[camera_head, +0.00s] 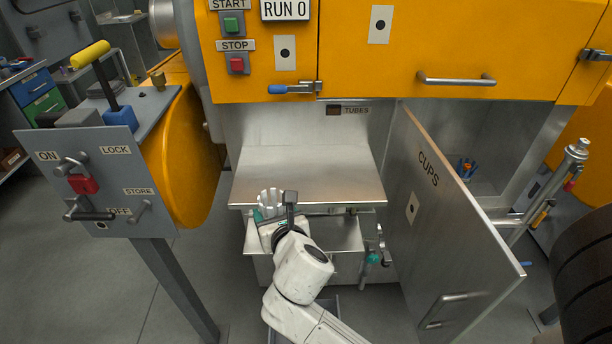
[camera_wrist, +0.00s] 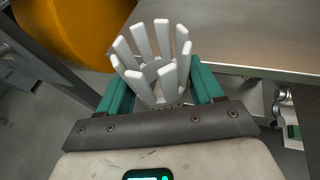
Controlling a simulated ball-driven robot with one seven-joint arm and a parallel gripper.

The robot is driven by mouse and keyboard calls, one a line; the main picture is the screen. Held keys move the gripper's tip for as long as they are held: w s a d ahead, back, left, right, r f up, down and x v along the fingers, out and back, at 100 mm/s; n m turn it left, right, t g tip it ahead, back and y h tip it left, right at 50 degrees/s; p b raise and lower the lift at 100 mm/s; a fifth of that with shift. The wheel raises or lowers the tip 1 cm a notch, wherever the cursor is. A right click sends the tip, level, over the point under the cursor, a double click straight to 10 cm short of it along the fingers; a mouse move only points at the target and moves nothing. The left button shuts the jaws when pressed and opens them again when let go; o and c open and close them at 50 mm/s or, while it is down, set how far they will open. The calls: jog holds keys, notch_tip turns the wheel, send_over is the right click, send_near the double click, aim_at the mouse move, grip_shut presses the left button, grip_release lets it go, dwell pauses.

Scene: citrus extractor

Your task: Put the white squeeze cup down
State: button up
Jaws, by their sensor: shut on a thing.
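The white squeeze cup (camera_wrist: 152,62), a ring of upright white fingers, sits between the green jaws of my gripper (camera_wrist: 160,90) in the wrist view. My gripper is shut on it. In the head view the white cup (camera_head: 270,199) shows at the end of my arm, with my gripper (camera_head: 268,213) around its lower part. The cup is upright, close to the front left edge of the steel shelf (camera_head: 308,172). I cannot tell whether it touches anything below; its base is hidden.
A lower steel ledge (camera_head: 335,236) lies under the shelf. The switch panel (camera_head: 98,180) stands at the left. The upper shelf is bare.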

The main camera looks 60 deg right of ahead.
jog(key=s+d+r+m+g+h+p, duration=0.2)
jog(key=s+d+r+m+g+h, duration=0.15)
jog(key=s+d+r, duration=1.05)
send_over(307, 179)
jog(key=shift+m, duration=0.25)
jog(key=f, duration=0.9)
jog(key=shift+s+f, duration=0.2)
jog(key=shift+f, duration=0.2)
jog(key=shift+w+f, duration=0.15)
jog(key=shift+f, duration=0.75)
jog(key=shift+w+f, duration=0.1)
jog(key=shift+f, duration=0.75)
jog(key=shift+f, duration=0.1)
jog(key=o, duration=1.3)
